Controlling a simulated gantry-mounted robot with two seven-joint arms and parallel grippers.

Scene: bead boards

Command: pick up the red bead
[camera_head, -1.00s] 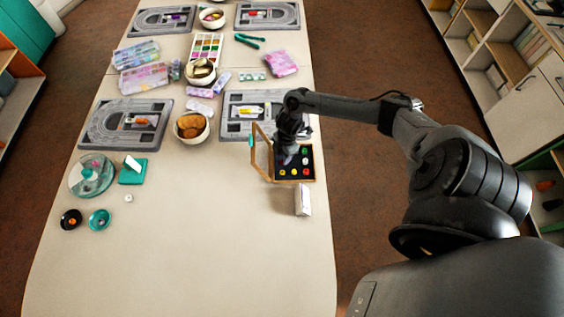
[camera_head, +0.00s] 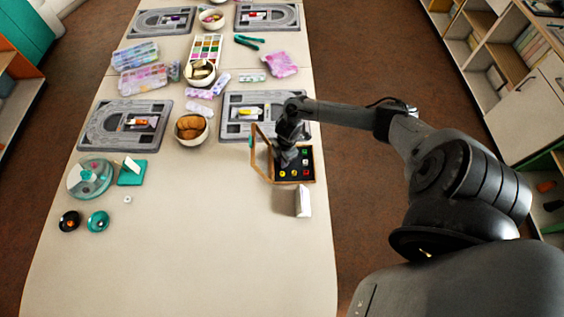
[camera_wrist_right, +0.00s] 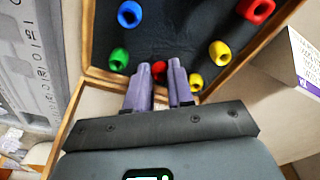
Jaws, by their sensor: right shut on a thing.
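An open wooden bead box (camera_head: 316,172) with a dark lining lies on the table. My right gripper (camera_wrist_right: 160,66) points down into it beside the hinged frame lid. Its two fingers are shut on a small red bead (camera_wrist_right: 159,70), which shows between the fingertips in the right wrist view. Another red bead (camera_wrist_right: 255,9) lies at the upper right there, in the box. In the head view my right gripper (camera_head: 285,161) covers part of the box, and the held bead is hidden. My left gripper is not in view.
Near the fingers are a green bead (camera_wrist_right: 118,60), a blue bead (camera_wrist_right: 130,14) and yellow beads (camera_wrist_right: 219,52) (camera_wrist_right: 195,82). A white block (camera_head: 303,201) stands just in front of the box. A bowl (camera_head: 191,128) stands to the left.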

